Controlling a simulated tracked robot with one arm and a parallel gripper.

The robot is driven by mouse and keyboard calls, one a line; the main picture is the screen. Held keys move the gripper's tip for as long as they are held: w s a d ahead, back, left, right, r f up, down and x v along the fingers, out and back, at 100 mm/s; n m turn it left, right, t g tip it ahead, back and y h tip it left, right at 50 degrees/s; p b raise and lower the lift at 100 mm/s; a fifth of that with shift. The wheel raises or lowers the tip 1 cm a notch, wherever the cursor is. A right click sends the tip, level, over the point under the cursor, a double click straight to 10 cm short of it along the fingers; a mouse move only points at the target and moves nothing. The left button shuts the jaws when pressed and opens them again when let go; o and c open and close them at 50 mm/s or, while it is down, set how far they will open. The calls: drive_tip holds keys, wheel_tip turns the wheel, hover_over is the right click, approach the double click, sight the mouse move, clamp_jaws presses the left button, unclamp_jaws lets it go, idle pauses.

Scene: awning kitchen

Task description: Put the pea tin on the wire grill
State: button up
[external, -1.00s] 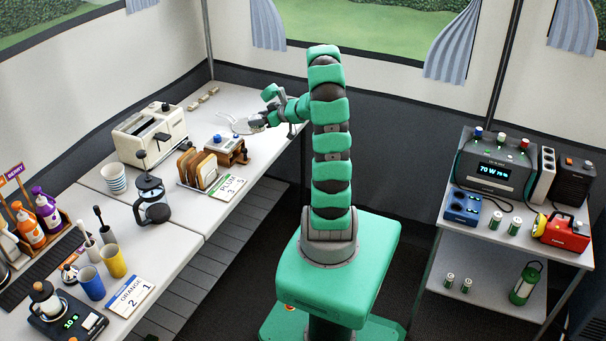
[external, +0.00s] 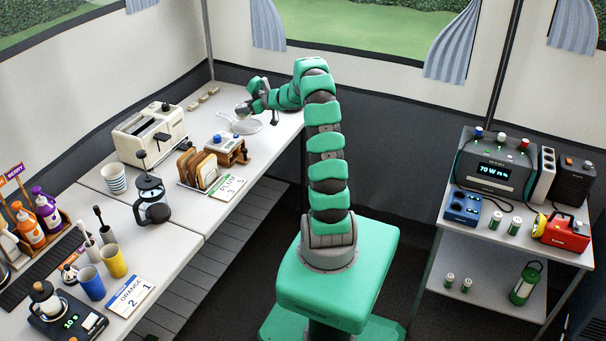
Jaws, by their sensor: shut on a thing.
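My gripper (external: 246,107) is over the far end of the left counter, at the corner. It is shut on a small pale thing (external: 242,111), taken to be the pea tin; its label is too small to read and the fingers partly hide it. Just below is a flat, round, pale thing with a handle (external: 241,127), which may be the wire grill; its mesh is not clear. I cannot tell whether the held thing touches it.
A wooden box with a blue knob (external: 229,150), a toast rack (external: 197,168) and a cream toaster (external: 150,133) stand nearer on the counter. Small beige blocks (external: 203,98) lie by the back wall. The counter right of the round thing is clear.

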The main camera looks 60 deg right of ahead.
drive_tip(key=shift+w+d, duration=0.25)
drive_tip(key=shift+w, duration=0.1)
wheel_tip(320, 180, down, 4)
drive_tip(key=shift+r+b, duration=0.15)
drive_tip(key=shift+b, duration=1)
drive_tip(key=shift+r, duration=0.1)
drive_tip(key=o, duration=1.1)
drive_tip(key=shift+c, duration=0.2)
drive_tip(key=shift+s+r, duration=0.15)
drive_tip(key=shift+s, duration=0.05)
drive_tip(key=p+v, duration=0.3)
drive_tip(key=v, duration=0.8)
drive_tip(key=shift+s, duration=0.35)
